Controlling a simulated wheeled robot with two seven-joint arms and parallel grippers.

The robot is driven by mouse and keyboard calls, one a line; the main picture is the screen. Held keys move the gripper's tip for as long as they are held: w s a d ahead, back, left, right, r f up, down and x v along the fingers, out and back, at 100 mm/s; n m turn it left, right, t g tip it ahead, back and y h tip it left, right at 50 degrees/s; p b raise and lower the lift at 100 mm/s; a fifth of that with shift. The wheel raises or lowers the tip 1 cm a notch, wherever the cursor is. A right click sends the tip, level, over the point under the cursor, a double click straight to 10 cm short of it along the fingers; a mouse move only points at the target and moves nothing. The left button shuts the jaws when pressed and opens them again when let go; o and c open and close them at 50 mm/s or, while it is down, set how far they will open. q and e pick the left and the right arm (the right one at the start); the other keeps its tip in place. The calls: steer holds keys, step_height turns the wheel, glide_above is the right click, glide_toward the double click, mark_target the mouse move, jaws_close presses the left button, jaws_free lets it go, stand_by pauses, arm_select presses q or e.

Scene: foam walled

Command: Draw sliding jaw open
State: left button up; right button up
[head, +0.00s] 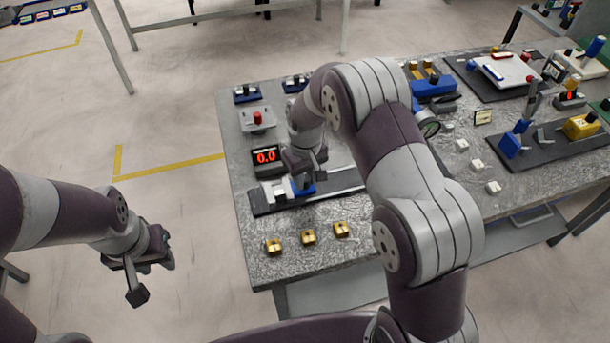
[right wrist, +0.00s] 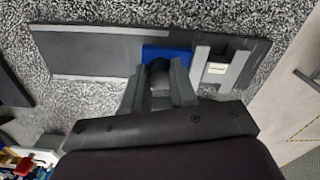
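The vise has a long dark base rail (head: 335,187) on the grey table. Its blue sliding jaw (head: 306,189) stands beside the light grey fixed jaw (head: 273,191). In the right wrist view the blue jaw (right wrist: 165,52) lies close against the grey fixed jaw (right wrist: 213,66), and the bare rail (right wrist: 90,50) runs to the left. My right gripper (right wrist: 158,82) has a finger on each side of the jaw's dark round handle, with no clear gap visible. In the head view my right gripper (head: 304,168) is partly hidden by its own wrist. My left gripper (head: 153,277) is open and empty, off the table.
A red-digit display (head: 267,157) stands behind the vise. Several brass blocks (head: 308,237) lie along the front edge. A red-button box (head: 257,120) and blue fixtures are further back. Other fixtures and small white blocks (head: 477,164) fill the right side. Floor on the left is clear.

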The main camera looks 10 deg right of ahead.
jaws_close()
steer(key=shift+d, duration=1.85)
steer(key=shift+o, duration=2.1)
jaws_free()
steer(key=shift+w, duration=0.1)
step_height(320, 180, up, 13)
steer(key=shift+f+p, duration=0.15)
steer(key=shift+p, duration=0.2)
